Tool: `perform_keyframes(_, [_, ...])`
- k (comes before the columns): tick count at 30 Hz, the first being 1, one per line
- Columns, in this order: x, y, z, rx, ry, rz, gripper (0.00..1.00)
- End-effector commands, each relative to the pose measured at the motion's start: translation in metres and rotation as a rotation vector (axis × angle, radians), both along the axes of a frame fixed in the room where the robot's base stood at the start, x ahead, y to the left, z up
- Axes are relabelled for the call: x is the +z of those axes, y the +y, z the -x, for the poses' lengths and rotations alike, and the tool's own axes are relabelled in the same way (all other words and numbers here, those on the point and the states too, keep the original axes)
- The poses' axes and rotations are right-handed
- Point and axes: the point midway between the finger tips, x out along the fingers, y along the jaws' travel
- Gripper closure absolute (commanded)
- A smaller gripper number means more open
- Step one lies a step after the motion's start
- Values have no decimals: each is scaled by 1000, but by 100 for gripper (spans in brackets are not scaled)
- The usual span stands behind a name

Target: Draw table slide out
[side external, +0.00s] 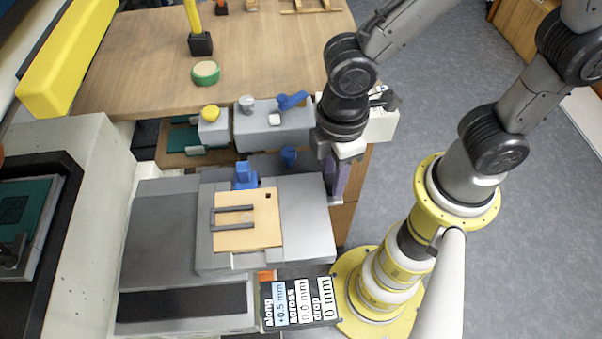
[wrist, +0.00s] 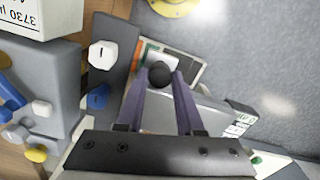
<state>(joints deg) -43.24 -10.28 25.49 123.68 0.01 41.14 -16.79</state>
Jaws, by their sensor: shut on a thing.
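The table slide (side external: 305,218) is a flat grey plate on the machine's bed in the side view. In the wrist view, the fingers (wrist: 160,80) close on a round black knob (wrist: 160,72), one finger on each side. The knob is hidden in the side view, and its joint to the slide does not show clearly.
A readout (side external: 300,302) stands in front, showing along +0.5 mm, across 0.0 mm, drop 0 mm. A grey unit with a blue lever (side external: 292,100) stands behind the slide. A blue knob (side external: 289,156) is left of my gripper. Open floor (side external: 430,110) lies to the right.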

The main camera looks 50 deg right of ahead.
Motion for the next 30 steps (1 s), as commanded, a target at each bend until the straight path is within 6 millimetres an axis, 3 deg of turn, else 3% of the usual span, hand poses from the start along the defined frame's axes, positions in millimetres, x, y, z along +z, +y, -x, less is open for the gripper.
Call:
perform_keyframes(7, [2, -17, 17, -1, -2, -2, 100])
perform_keyframes(20, [2, -19, 19, -1, -4, -3, 100])
perform_keyframes(21, [2, -19, 19, -1, -4, -3, 60])
perform_keyframes(26, [1, -19, 19, 0, -4, -2, 34])
perform_keyframes(30, [1, -20, 20, 0, -2, -1, 34])
